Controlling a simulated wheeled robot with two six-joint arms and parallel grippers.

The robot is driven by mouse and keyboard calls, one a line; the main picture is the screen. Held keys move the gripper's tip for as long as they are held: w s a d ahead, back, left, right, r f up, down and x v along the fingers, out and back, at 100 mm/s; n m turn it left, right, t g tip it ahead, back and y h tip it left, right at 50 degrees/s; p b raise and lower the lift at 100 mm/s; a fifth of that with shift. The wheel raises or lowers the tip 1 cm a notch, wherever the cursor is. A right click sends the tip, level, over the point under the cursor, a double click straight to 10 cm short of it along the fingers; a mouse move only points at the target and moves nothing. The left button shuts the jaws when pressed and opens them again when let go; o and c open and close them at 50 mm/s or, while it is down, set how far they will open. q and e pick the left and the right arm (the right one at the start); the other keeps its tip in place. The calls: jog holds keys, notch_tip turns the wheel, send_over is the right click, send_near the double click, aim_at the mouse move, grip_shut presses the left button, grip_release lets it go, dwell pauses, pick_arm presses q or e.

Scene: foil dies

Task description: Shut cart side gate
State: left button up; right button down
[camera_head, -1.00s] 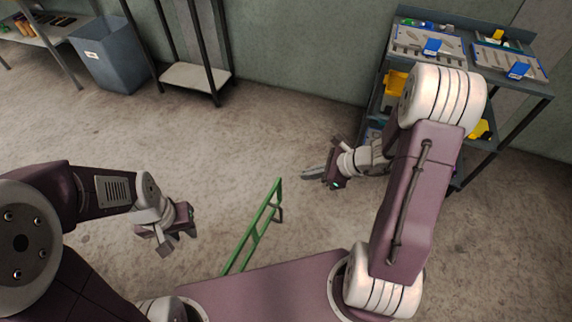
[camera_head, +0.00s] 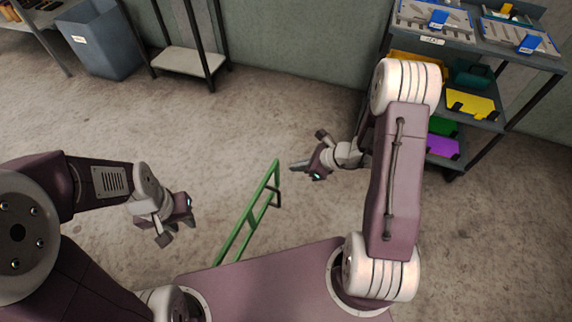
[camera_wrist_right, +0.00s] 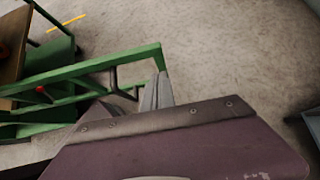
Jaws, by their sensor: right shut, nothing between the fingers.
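The green side gate (camera_head: 232,232) is a barred frame in the lower middle of the head view, slanting up to the right. The rest of the cart is hidden there by my own body. In the right wrist view the green gate (camera_wrist_right: 85,70) reaches across from the green cart (camera_wrist_right: 62,45) at the left, and its end post stands close to my fingers. My right gripper (camera_head: 292,166) is shut and empty, just right of the gate's far end; its fingers (camera_wrist_right: 157,93) show beside the post. Contact is unclear. My left gripper (camera_head: 178,228) hangs left of the gate, apart from it.
A shelf rack (camera_head: 462,50) with trays and coloured bins stands at the upper right, beyond my right arm. A blue-grey bin (camera_head: 100,45) and a metal stand (camera_head: 185,62) are along the back wall. Bare floor lies between them and the gate. A red knob (camera_wrist_right: 41,89) shows at the cart.

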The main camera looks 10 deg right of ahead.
aim_at(278, 163)
jog(key=shift+w+a, duration=0.65)
jog(key=shift+a, duration=0.15)
jog(key=shift+w+a, duration=0.6)
jog(key=shift+a, duration=0.2)
